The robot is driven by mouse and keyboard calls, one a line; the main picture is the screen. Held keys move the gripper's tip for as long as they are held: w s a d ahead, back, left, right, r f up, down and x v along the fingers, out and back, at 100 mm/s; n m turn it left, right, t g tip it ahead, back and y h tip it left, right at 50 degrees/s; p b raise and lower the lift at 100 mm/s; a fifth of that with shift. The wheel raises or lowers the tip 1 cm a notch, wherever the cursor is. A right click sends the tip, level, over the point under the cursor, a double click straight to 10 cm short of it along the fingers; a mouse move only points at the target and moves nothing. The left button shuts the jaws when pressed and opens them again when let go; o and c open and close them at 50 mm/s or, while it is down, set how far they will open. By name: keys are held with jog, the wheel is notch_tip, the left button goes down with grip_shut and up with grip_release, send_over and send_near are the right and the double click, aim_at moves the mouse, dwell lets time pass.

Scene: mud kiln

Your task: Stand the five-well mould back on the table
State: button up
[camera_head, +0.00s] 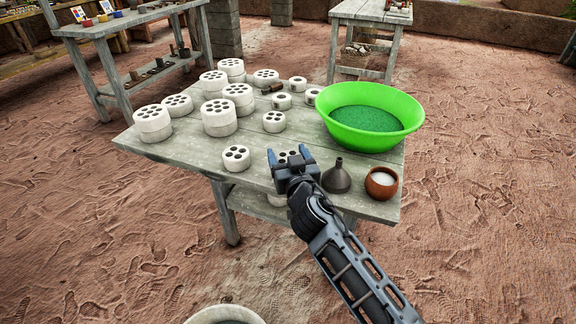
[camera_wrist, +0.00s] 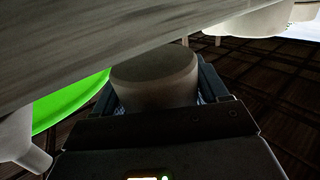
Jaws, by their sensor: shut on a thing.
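The five-well mould (camera_head: 286,156) is a small off-white round block with dark wells on top. In the head view it shows only in part between the fingers of my gripper (camera_head: 289,153), at the table's front edge. In the wrist view the mould (camera_wrist: 153,78) sits between both fingers of my gripper (camera_wrist: 157,88), which is shut on it. The mould looks roughly upright in the head view. The weathered wooden table (camera_head: 190,155) lies under and behind it.
A similar small mould (camera_head: 236,159) stands left of my gripper. A dark funnel (camera_head: 337,179) and a clay pot (camera_head: 381,184) stand close on the right, with a green basin (camera_head: 370,143) behind. Several larger white moulds (camera_head: 219,118) fill the back left.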

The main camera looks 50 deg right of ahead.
jog(key=shift+f, duration=1.05)
jog(key=shift+f+b, duration=0.2)
jog(key=shift+b, duration=0.25)
jog(key=o, duration=1)
jog(key=shift+r, duration=0.15)
jog(key=shift+s+a, duration=0.1)
jog(key=shift+s, duration=0.05)
jog(key=b+v, duration=0.2)
jog(key=v, duration=0.9)
jog(key=shift+s+a, duration=0.2)
jog(key=shift+s, duration=0.1)
